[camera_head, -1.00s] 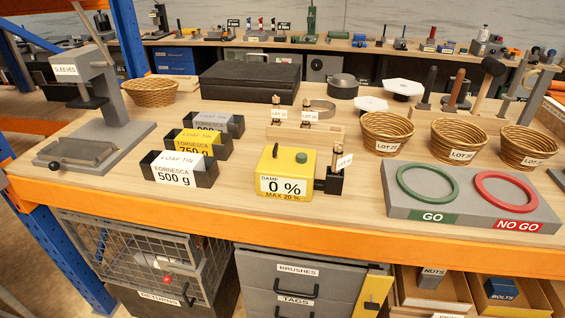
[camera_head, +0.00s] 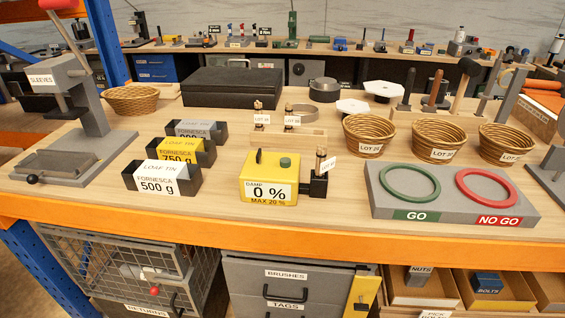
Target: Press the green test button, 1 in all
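The green test button (camera_head: 285,162) is a small dark green round cap on top of the yellow damp meter (camera_head: 261,189), right of its middle. The meter stands near the front edge of the wooden bench, its display reading 0 %, with "MAX 20 %" below. A dark lever or knob (camera_head: 259,156) stands up on the meter's top, left of the button. A black clamp with a small upright cork-coloured piece (camera_head: 320,161) is at the meter's right side. Neither of my grippers is in view.
Three loaf tins (camera_head: 160,181) stand left of the meter. The grey GO / NO GO board (camera_head: 450,208) lies to the right, with wicker baskets (camera_head: 368,136) behind it. A rack with corked vials (camera_head: 289,136) stands behind the meter. The bench in front is clear.

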